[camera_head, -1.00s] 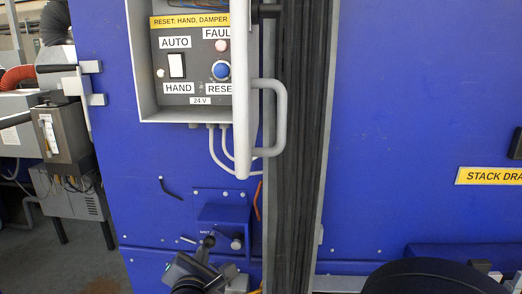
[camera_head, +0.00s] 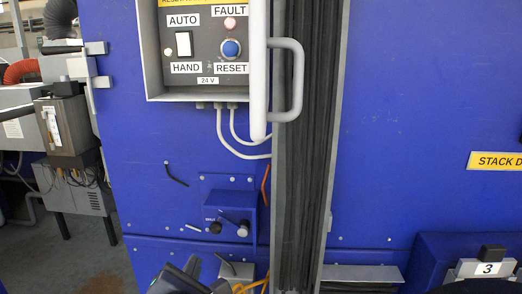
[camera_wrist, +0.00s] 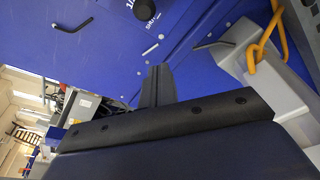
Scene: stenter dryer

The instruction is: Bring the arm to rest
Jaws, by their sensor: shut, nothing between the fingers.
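My gripper shows in the wrist view (camera_wrist: 158,72) as two dark fingers pressed together, with nothing between them. It points toward the blue machine wall (camera_wrist: 85,65). In the head view the dark end of my arm shows at the bottom edge, below a small blue block with knobs (camera_head: 228,211). Most of the arm is out of that view, so its whole pose cannot be told.
A yellow hook (camera_wrist: 275,30) is close right in the wrist view.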

